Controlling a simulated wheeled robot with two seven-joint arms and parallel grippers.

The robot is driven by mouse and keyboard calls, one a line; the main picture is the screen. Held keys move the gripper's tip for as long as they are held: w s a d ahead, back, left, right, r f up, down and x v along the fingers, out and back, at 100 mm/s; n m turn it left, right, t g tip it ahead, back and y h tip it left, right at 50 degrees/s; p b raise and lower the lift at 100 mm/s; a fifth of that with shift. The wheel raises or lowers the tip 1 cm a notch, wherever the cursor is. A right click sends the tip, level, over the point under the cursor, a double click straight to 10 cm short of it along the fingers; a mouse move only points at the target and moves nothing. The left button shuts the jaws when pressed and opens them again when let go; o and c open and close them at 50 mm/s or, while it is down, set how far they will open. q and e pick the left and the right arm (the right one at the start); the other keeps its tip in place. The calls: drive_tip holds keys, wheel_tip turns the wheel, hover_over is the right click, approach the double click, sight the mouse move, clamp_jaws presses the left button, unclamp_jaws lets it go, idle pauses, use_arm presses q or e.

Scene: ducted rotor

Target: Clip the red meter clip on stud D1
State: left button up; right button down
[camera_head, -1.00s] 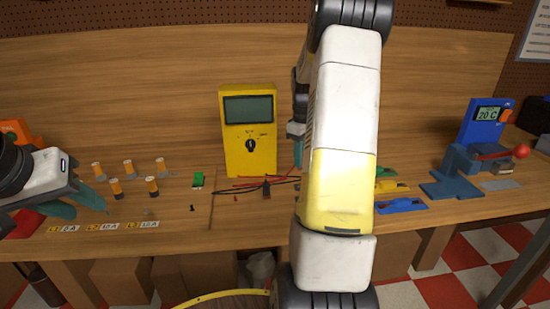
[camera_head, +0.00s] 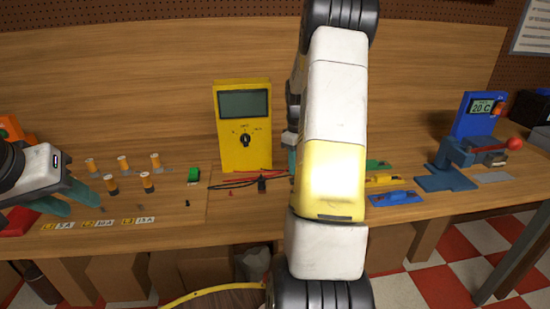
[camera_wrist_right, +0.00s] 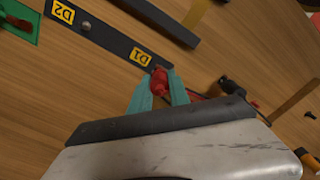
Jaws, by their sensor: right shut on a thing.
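The red meter clip (camera_wrist_right: 159,82) is between the teal fingertips of my right gripper (camera_wrist_right: 157,92) in the right wrist view. The gripper is shut on it, at the end of a dark bar (camera_wrist_right: 108,38) by the yellow D1 label (camera_wrist_right: 140,57). Stud D1 is not distinguishable; I cannot tell whether the clip touches it. In the head view my right arm hides the bar, and only part of the right gripper (camera_head: 291,158) shows. My left gripper (camera_head: 62,198) is open and empty at the far left. The yellow meter (camera_head: 243,155) stands at the back.
A black clip (camera_head: 262,186) lies on the bench with red and black leads near it. Several orange-topped cylinders (camera_head: 147,181) and a green block (camera_head: 194,175) stand to the left. Coloured pieces (camera_head: 397,197) and a blue device (camera_head: 452,170) are to the right.

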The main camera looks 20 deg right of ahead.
drive_tip(key=shift+f, duration=1)
idle(0.3)
drive_tip(key=c, duration=1.1)
unclamp_jaws()
drive_tip(key=shift+c, duration=0.2)
wheel_tip(320, 180, up, 8)
drive_tip(key=shift+f, duration=0.15)
